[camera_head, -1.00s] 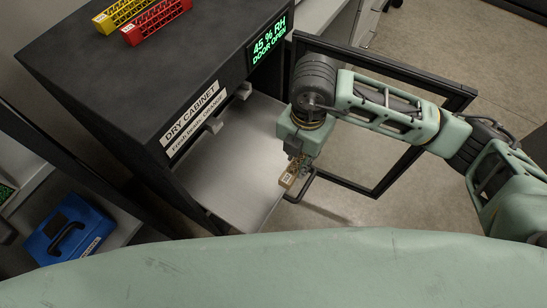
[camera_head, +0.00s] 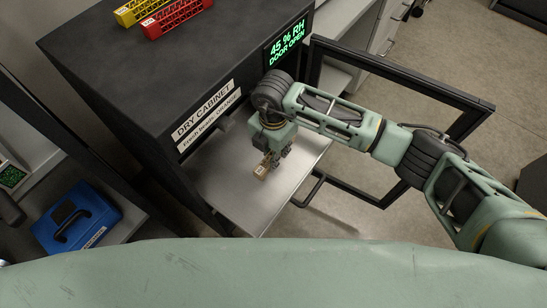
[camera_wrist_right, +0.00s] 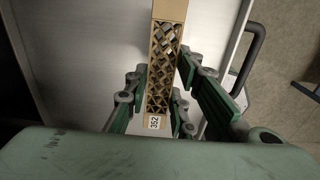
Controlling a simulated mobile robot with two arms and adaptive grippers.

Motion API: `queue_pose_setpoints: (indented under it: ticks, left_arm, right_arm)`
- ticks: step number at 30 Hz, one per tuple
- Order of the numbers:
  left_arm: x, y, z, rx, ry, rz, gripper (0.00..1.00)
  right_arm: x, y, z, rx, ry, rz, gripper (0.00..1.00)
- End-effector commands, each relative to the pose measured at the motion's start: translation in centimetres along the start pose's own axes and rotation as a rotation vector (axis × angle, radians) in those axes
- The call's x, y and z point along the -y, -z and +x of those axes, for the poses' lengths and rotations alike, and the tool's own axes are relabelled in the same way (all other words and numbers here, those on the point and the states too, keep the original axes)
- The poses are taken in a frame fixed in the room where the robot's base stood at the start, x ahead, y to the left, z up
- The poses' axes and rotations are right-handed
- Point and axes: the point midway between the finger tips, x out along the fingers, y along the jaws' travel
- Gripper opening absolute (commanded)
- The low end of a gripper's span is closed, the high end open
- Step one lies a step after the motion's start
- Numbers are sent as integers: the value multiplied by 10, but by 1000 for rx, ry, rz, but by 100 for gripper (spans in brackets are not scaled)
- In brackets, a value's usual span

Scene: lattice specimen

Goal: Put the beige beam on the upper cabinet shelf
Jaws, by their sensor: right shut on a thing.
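The beige beam (camera_head: 262,171) has lattice sides and a white end label. It also shows in the right wrist view (camera_wrist_right: 163,55), its label reading 352. My right gripper (camera_head: 272,160) is shut on the beam; in the right wrist view its green fingers (camera_wrist_right: 162,88) lie along both sides. The beam is over a silver shelf plate (camera_head: 255,212) at the front of the dark dry cabinet (camera_head: 130,75). I cannot tell whether beam and plate touch. The cabinet's inside is mostly hidden by its top and my arm. My left gripper is not in view.
The cabinet door (camera_head: 400,75) stands open on the right, its frame under my right arm. A yellow beam (camera_head: 130,12) and a red beam (camera_head: 175,18) lie on the cabinet top. A blue case (camera_head: 77,222) stands at the left.

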Motion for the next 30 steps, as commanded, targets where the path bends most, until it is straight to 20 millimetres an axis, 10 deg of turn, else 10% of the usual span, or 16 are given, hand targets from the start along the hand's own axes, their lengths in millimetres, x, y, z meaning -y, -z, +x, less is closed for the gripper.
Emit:
queue_pose_setpoints:
  ticks: [18, 19, 30]
  left_arm:
    - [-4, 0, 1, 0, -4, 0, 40]
    - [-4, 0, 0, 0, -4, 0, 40]
    - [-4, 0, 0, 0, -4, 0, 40]
  right_arm:
    - [1, 1, 40, -1, 1, 0, 0]
    - [1, 1, 39, -1, 1, 0, 24]
    - [1, 1, 38, -1, 1, 0, 42]
